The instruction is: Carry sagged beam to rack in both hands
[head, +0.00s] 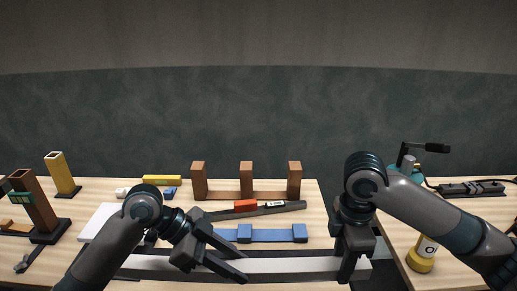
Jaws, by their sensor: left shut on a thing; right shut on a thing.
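The beam (295,266) is a long bar with a pale top and dark sides, lying crosswise along the bottom of the head view. My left gripper (241,267) is shut on it left of its middle, with its fingers angled across the bar. My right gripper (352,266) is shut on it near its right end, pointing down. The grippers and forearms hide parts of the beam, and any sag is hard to make out. A brown stand with three uprights (246,182), which looks like the rack, stands beyond on the table.
A blue bar with raised blocks (272,236) lies between beam and stand. A dark bar (280,209) and an orange block (245,206) lie before the stand. A white board (98,222) is left. A yellow cylinder (422,256) stands right, past a gap between tables.

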